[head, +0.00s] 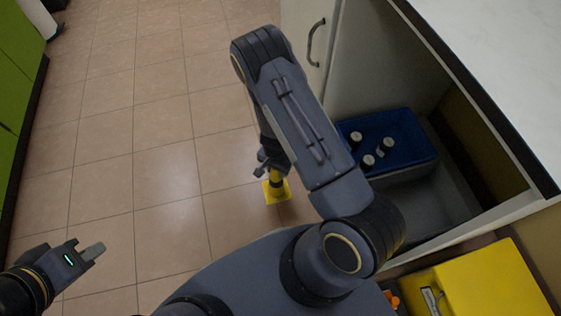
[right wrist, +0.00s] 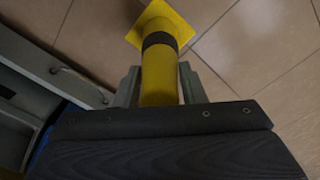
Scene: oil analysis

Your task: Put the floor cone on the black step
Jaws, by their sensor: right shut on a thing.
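The floor cone (head: 278,192) is yellow with a black band and a square yellow base. In the head view it shows below my right forearm, over the tiled floor. In the right wrist view the cone (right wrist: 160,72) runs between the fingers of my right gripper (right wrist: 158,92), base pointing away. My right gripper (head: 268,163) is shut on its narrow part. I cannot tell whether the base touches the floor. My left gripper (head: 92,254) is at the lower left, away from the cone, with its finger gap unclear. I cannot make out a black step in either view.
An open white cabinet (head: 395,50) stands at the right, holding a blue crate (head: 415,168) with several grey-topped bottles. A yellow box (head: 490,285) is at the lower right. Green cabinets (head: 18,75) line the left edge. The tiled floor (head: 140,140) between is clear.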

